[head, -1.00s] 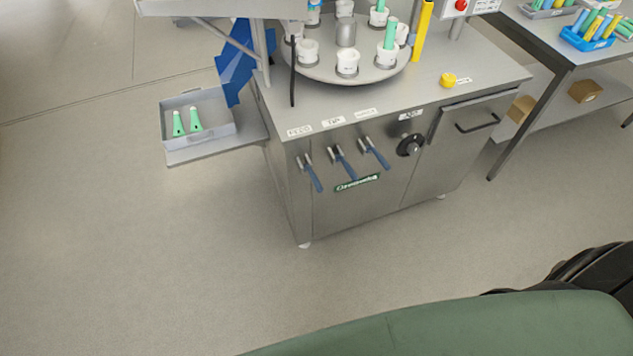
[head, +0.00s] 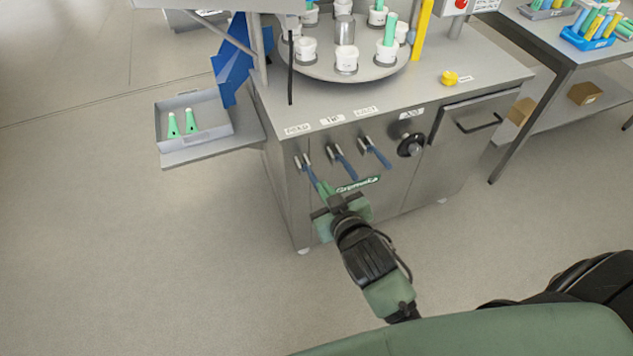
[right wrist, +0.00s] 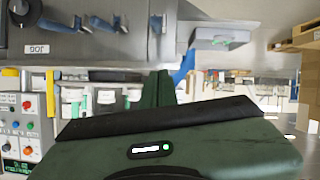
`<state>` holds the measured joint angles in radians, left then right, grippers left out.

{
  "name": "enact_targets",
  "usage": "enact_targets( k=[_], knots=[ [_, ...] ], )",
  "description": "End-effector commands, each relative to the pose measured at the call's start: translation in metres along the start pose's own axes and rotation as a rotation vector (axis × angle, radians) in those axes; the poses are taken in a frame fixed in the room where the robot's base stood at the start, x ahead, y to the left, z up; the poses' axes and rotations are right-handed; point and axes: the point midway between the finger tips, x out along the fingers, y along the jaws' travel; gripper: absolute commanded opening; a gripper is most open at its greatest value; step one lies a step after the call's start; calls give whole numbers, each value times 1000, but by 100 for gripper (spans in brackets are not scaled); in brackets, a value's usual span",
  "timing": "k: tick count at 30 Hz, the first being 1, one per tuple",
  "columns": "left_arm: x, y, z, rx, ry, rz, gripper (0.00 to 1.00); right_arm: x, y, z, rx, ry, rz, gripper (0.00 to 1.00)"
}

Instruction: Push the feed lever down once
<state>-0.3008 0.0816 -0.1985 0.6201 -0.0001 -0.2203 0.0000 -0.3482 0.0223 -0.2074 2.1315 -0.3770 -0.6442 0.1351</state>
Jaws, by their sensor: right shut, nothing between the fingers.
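The feed lever (head: 307,170) is the leftmost of three blue-handled levers on the front of the steel cabinet, under the leftmost label. Its handle slants down and to the right. My right gripper (head: 325,188) is shut and empty, with its green fingertips at the lower end of this handle. In the head view I cannot tell whether they touch it. In the right wrist view my closed fingers (right wrist: 160,87) point toward the cabinet, near the feed lever (right wrist: 156,24). My left gripper is out of view.
The middle lever (head: 343,162) and right lever (head: 375,153) are close beside the feed lever. A black knob (head: 410,145) is further right. A grey tray (head: 232,137) with two green tubes sits on the left side shelf. The floor in front is clear.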

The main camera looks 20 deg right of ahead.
Motion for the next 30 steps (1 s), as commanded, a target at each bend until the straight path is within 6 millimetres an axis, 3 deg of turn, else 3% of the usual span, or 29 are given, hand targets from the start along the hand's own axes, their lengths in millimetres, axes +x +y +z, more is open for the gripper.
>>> enact_targets(
  k=[11,17,26,30],
  knots=[
    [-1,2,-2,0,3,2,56,5,0,0,0,0,-1,0],
    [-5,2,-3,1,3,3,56,34,0,-1,-1,0,0,0],
    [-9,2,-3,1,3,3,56,98,0,-1,0,0,0,0],
    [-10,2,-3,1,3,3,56,105,-1,21,0,-6,-2,0]
  ],
)
